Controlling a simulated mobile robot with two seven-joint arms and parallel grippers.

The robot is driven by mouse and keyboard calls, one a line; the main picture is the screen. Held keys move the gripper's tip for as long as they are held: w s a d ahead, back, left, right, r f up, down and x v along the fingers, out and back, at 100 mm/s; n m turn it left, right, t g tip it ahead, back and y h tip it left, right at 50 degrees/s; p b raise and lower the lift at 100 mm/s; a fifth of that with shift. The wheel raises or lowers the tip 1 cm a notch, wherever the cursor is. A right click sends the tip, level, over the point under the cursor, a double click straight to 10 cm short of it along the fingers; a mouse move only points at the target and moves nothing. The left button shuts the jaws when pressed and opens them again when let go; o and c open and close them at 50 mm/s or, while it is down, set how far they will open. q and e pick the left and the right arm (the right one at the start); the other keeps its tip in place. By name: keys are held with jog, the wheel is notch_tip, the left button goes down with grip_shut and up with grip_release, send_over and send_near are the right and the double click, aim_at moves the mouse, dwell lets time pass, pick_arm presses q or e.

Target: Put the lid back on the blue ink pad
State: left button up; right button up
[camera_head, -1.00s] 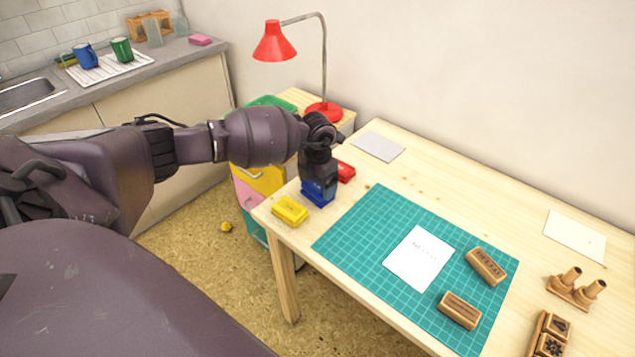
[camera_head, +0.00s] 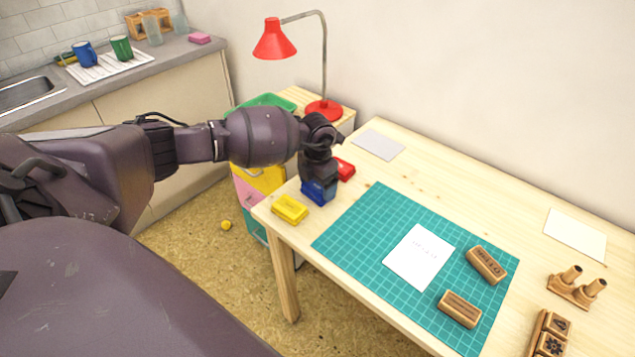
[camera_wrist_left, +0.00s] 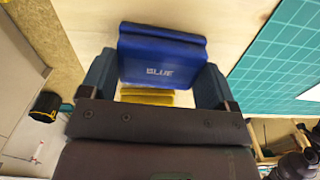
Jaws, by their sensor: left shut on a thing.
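My left gripper (camera_head: 318,183) points down at the table's left end, shut on the blue ink pad's lid (camera_wrist_left: 165,65). In the left wrist view the lid, marked BLUE, sits between the two fingers. A second blue edge (camera_wrist_left: 165,32) shows just beyond it, apparently the blue ink pad's base. In the head view the blue pad (camera_head: 320,195) shows under the fingers, largely hidden by them. I cannot tell whether the lid is fully seated on the base. My right gripper is not in view.
A yellow ink pad (camera_head: 290,209) lies close in front and a red one (camera_head: 345,169) close behind. A green cutting mat (camera_head: 360,225) with paper (camera_head: 420,257) and wooden stamps (camera_head: 486,265) lies to the right. A grey sheet (camera_head: 378,145) lies behind.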

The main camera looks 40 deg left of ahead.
pick_arm(q)
jog(key=shift+f, duration=0.1)
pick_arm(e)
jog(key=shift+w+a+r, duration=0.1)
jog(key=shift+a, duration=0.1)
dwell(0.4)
pick_arm(q)
jog(key=o, duration=0.8)
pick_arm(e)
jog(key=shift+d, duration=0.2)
pick_arm(q)
jog(key=shift+r+p, duration=0.6)
jog(key=shift+r, duration=0.6)
jog(key=shift+r+p, duration=0.8)
jog(key=shift+r, duration=0.8)
jog(key=shift+r+p, duration=0.4)
jog(key=shift+r, duration=0.35)
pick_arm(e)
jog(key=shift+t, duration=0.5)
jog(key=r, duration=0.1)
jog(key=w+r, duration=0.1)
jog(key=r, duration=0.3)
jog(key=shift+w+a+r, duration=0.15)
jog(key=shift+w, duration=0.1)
